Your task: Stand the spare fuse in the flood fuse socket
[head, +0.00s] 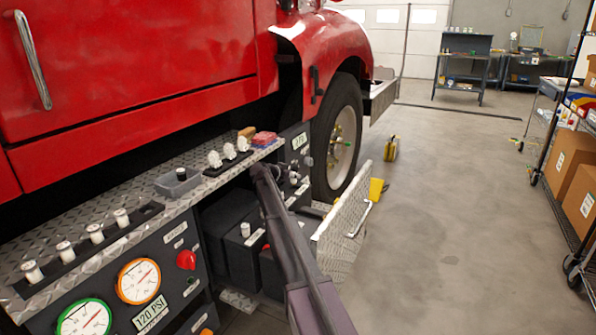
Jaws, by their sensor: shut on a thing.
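I cannot make out the spare fuse for certain. Several white-capped fuses (66,252) stand upright in a dark rail (151,211) on the tread-plate ledge at the left. The rail's right end looks bare. I cannot read which socket is the flood one. One similar white-capped cylinder (245,229) stands on a dark box in the open compartment below the ledge. My arm rises from the bottom middle to the ledge's far end and covers part of the compartment. I cannot make out my gripper's fingers or anything held in them.
A grey tray (165,187) with a small dark item sits on the ledge, with several white fittings (229,151) beyond it. Gauges (138,281) and a red knob (186,260) face outward below. A tread-plate flap (340,240) hangs out at right.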

